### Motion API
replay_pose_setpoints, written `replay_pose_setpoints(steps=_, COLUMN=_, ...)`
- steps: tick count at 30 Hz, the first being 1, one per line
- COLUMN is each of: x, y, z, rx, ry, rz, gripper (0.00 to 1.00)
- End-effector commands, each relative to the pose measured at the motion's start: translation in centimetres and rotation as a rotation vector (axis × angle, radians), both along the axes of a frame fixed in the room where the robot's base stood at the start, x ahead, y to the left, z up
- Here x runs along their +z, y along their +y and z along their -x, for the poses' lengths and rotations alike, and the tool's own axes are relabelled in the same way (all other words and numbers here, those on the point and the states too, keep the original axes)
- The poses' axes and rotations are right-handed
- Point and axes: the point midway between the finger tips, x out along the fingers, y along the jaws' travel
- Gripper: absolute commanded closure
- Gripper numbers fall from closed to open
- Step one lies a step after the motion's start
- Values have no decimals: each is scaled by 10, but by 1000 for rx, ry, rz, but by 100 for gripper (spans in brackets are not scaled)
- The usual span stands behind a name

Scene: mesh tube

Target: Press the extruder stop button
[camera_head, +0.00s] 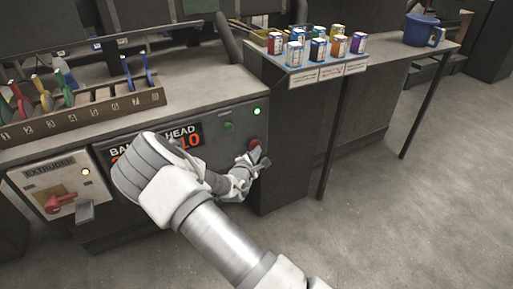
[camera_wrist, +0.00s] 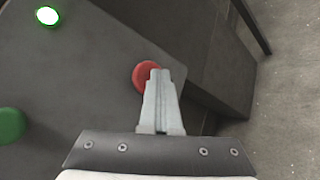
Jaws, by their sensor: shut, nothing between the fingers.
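A round red button (camera_head: 255,144) sits on the right part of the machine's dark front panel, and it also shows in the wrist view (camera_wrist: 143,77). My gripper (camera_head: 260,157) is shut and empty, with its fingertips at the red button. In the wrist view the shut fingers (camera_wrist: 160,74) cover the button's right part. I cannot tell whether they touch it. A panel labelled EXTRUDER (camera_head: 48,169) is at the far left, with a lit amber lamp (camera_head: 86,172) and a red handle (camera_head: 60,203).
A lit green lamp (camera_head: 257,111) and a green button (camera_head: 228,127) are on the same panel as the red button. My arm partly hides a sign with red characters (camera_head: 188,138). A side table (camera_head: 392,66) with small cans and a blue mug stands right. Floor at right is clear.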

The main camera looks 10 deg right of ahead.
Motion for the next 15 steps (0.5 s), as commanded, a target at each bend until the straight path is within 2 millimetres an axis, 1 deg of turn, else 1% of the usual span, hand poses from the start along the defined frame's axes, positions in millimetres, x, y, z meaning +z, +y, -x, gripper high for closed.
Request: replay_pose_setpoints(steps=15, x=0, y=3, z=-7, rx=3, ry=-1, rz=0, gripper=100)
